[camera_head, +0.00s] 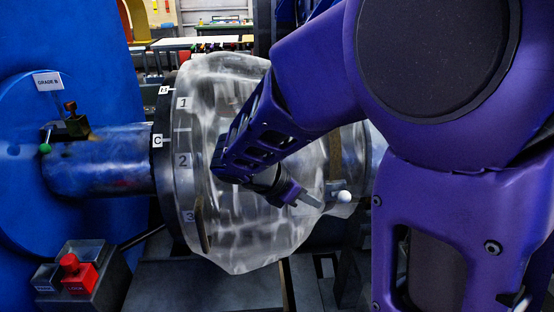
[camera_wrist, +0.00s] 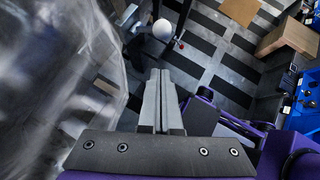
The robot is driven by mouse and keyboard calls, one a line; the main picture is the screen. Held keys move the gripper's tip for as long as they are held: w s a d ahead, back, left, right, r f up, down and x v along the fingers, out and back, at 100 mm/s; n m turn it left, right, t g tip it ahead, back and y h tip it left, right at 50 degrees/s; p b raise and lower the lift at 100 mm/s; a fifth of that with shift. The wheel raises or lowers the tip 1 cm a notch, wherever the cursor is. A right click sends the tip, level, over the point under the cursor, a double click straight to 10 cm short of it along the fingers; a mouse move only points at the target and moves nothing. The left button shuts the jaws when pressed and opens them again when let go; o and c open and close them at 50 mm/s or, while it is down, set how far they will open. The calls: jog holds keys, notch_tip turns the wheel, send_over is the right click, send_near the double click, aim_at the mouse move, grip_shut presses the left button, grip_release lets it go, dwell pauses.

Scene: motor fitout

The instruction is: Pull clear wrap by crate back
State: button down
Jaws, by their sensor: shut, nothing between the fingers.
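The clear wrap (camera_head: 235,235) hangs as a wrinkled translucent sheet over the large round motor part. It also fills the left of the wrist view (camera_wrist: 45,80), blurred and close. My gripper (camera_head: 318,203) is in front of the wrap's right part, its fingers pointing right and slightly down. In the wrist view my gripper (camera_wrist: 160,72) has its two fingers together with nothing between them. A white ball (camera_head: 343,196) is just beyond the fingertips; it also shows in the wrist view (camera_wrist: 163,30). I cannot tell whether the fingers touch the wrap. A brown box (camera_wrist: 288,42), possibly the crate, stands on the floor at the right.
A blue shaft (camera_head: 100,165) joins the motor part to a blue housing at the left. A control box with a red button (camera_head: 69,263) sits at lower left. A blue bin (camera_wrist: 304,100) is at the right edge. Striped floor (camera_wrist: 215,50) shows open between ball and box.

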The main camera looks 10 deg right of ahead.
jog(key=w+d+f, duration=0.2)
jog(key=d, duration=0.3)
jog(key=shift+w+d, duration=0.25)
jog(key=shift+w, duration=0.05)
